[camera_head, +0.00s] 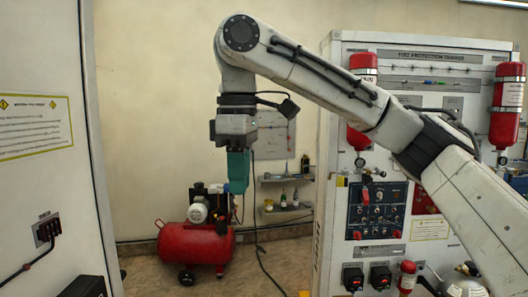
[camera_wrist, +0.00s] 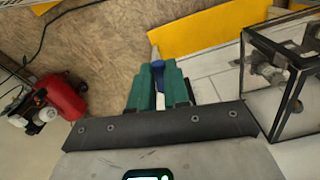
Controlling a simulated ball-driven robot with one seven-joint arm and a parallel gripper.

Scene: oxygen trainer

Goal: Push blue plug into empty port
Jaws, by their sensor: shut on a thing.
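My gripper (camera_head: 238,178) hangs pointing down in the middle of the head view, in front of the beige wall and above the floor. In the wrist view its green fingers (camera_wrist: 159,84) are closed around a blue plug (camera_wrist: 158,72). The plug sits between the fingers, with a pale tip beyond them. The plug is apart from any panel. I cannot make out an empty port in either view.
A red compressor (camera_head: 196,243) stands on the floor behind my gripper; it also shows in the wrist view (camera_wrist: 66,97). A fire protection trainer cabinet (camera_head: 427,75) with red extinguishers stands at right. A dark-framed clear case (camera_wrist: 285,85) is at right in the wrist view.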

